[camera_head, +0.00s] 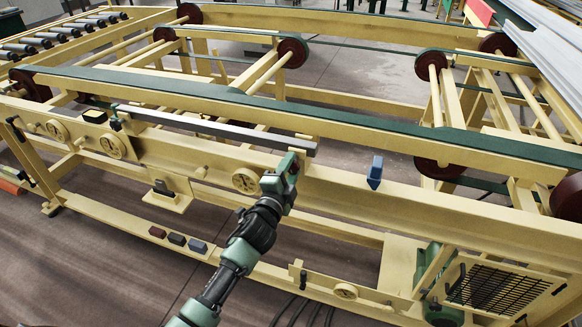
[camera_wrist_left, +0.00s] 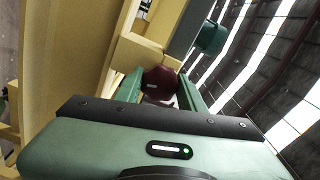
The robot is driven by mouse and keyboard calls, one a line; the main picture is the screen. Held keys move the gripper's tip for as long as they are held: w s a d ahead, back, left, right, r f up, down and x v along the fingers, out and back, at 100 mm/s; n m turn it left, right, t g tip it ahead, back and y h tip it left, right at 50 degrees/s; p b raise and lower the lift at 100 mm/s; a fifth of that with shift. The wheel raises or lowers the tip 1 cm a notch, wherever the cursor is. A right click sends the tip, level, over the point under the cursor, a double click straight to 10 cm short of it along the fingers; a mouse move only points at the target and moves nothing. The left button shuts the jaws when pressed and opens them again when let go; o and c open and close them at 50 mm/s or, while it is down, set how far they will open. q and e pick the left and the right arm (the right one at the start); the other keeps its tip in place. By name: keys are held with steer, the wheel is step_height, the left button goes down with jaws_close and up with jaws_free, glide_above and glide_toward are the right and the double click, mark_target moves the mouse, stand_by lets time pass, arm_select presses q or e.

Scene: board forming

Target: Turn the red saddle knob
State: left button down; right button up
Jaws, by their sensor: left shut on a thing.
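The red saddle knob (camera_wrist_left: 160,80) shows dark red in the left wrist view, between the two green fingers of my left gripper (camera_head: 290,162). The gripper is shut on it, with a finger on either side. In the head view the gripper is at the front beam (camera_head: 330,182) of the cream frame, right of a round cream handwheel (camera_head: 245,180), and it hides the knob. I cannot tell how far the knob is turned. My right gripper is in neither view.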

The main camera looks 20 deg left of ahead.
arm_select(q)
steer(key=m, duration=0.7)
steer(key=shift+p, duration=0.3)
stand_by(0.4)
steer(key=c, duration=0.9)
jaws_free()
steer(key=shift+o, duration=0.2)
steer(key=s, duration=0.7)
steer(key=shift+s+a+b, duration=0.15)
steer(key=shift+s+b, duration=0.15)
steer(key=shift+s, duration=0.1)
